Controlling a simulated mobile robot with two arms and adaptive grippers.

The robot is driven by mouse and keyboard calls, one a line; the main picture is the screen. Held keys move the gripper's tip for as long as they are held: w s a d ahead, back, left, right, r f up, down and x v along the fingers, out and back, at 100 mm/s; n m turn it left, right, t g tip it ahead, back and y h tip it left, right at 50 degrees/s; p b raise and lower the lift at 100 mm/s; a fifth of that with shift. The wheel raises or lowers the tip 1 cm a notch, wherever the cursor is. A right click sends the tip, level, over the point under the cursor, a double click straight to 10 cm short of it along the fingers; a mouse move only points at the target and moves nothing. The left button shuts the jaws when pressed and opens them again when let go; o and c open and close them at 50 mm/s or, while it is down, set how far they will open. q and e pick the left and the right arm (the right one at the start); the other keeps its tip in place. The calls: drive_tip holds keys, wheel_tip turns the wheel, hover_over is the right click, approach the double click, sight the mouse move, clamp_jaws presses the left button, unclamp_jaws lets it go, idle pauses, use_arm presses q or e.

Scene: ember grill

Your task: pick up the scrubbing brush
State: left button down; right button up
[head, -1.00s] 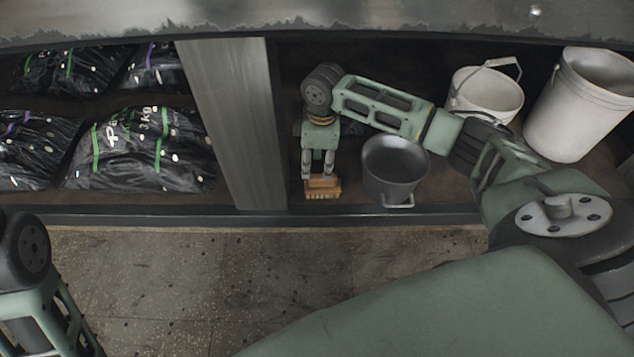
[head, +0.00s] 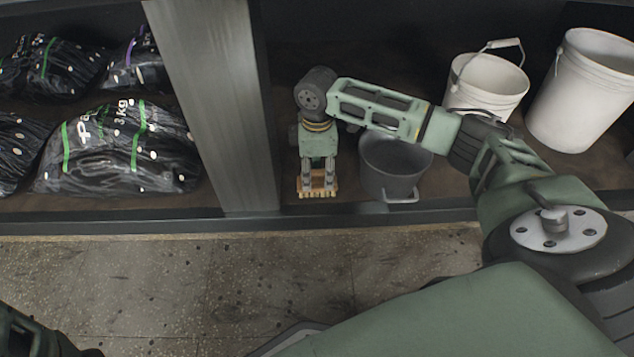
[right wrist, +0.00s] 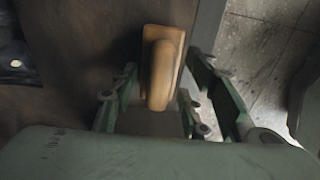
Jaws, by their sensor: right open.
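The scrubbing brush (head: 302,188) has a tan wooden block and lies on the cabinet's lower shelf, close to its front edge. In the head view my right gripper (head: 318,188) is over the brush, with its fingers covering part of it. In the right wrist view the brush (right wrist: 162,65) shows its raised, rounded handle between the fingers of my right gripper (right wrist: 161,80). The gripper is open, with a finger on each side of the brush; a gap shows by the handle. Only a bit of my left arm shows at the lower left; its gripper is out of view.
A dark grey bucket (head: 393,170) stands just right of my right gripper. Two white buckets (head: 487,88) (head: 580,95) stand farther right. A grey upright panel (head: 215,105) is close on the left, with black bags (head: 118,150) beyond it. The shelf's front edge (head: 265,218) is near.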

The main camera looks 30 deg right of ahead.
drive_tip(key=shift+f, duration=0.5)
drive_tip(key=shift+c, duration=0.3)
clamp_jaws()
